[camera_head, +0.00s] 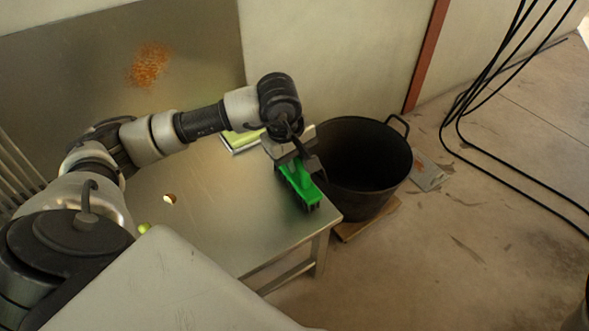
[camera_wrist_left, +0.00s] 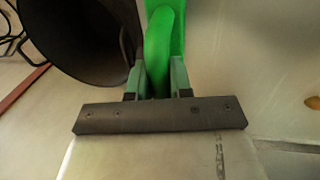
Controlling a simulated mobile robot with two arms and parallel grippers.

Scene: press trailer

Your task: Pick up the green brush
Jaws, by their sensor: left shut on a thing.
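The green brush (camera_head: 301,184) is at the right corner of the metal table (camera_head: 215,195), its dark bristles facing down. My left gripper (camera_head: 300,162) is over it and shut on its handle. In the left wrist view the green handle (camera_wrist_left: 160,50) runs between the two fingers of my left gripper (camera_wrist_left: 157,80). I cannot tell whether the bristles touch the table or hang just above it. My right gripper is not in view.
A black bucket (camera_head: 365,165) with handles stands on the floor close to the table's right corner. A yellow-green and white item (camera_head: 240,141) lies at the table's back edge. Small bits (camera_head: 169,199) lie on the table. Black cables (camera_head: 470,95) hang at right.

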